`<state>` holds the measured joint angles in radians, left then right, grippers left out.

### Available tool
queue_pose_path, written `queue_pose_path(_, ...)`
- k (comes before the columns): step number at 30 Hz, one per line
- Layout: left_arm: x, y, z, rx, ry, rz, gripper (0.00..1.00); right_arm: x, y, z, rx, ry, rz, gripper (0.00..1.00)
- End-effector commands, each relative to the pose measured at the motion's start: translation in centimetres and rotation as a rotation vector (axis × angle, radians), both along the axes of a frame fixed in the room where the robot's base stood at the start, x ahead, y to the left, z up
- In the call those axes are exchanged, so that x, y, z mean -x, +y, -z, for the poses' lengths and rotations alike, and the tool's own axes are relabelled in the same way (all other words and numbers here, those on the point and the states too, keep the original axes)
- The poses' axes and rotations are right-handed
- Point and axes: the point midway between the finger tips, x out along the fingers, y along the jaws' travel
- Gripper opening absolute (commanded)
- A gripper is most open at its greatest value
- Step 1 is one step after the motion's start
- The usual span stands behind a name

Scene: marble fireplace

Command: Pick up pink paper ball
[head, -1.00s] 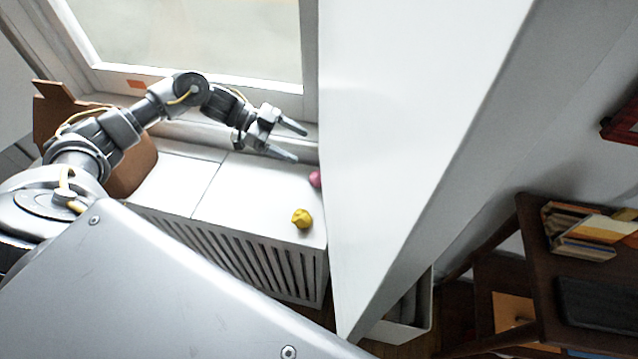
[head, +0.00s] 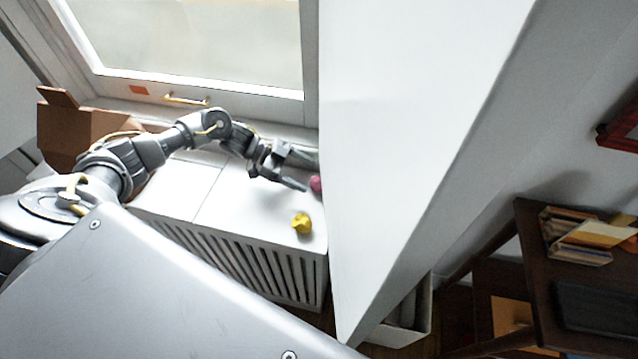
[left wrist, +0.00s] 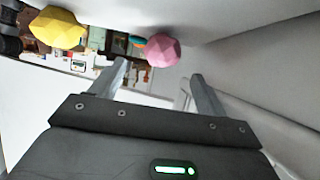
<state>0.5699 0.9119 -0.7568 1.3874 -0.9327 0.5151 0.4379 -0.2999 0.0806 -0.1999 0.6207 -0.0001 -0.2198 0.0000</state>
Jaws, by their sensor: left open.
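The pink paper ball (head: 315,184) sits at the right end of the white slatted cabinet top (head: 235,205), close to the white wall. In the left wrist view the pink ball (left wrist: 163,50) is just beyond the fingertips, roughly between them. My left gripper (head: 311,175) is open and empty, its fingers reaching toward the ball from the left; its two fingers also show in the left wrist view (left wrist: 160,72). A yellow paper ball (head: 301,223) lies nearer the cabinet's front edge, and it also shows in the left wrist view (left wrist: 58,27). My right gripper is not in view.
A large white wall (head: 415,110) stands right beside the pink ball. The window ledge runs behind the cabinet top. An open cardboard box (head: 75,130) is at the left, by my arm. A dark desk with books (head: 575,235) is at far right.

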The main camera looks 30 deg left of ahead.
Motion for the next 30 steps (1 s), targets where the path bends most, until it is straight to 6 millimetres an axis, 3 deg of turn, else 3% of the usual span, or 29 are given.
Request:
queue_pose_path(3, -0.5, -2.0, 0.7, 0.003, 0.001, 0.003, 0.76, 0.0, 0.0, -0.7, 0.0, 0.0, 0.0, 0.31)
queue_pose_path(9, -1.1, -4.2, 1.9, 0.001, 0.001, 0.0, 0.76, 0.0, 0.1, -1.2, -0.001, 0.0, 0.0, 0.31)
queue_pose_path(18, -1.2, -4.6, 2.2, 0.0, 0.0, 0.0, 0.76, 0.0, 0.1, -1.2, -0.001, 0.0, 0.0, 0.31)
queue_pose_path(30, -1.2, -4.6, 2.2, 0.0, 0.0, 0.001, 0.26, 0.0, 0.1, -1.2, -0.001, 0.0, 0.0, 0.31)
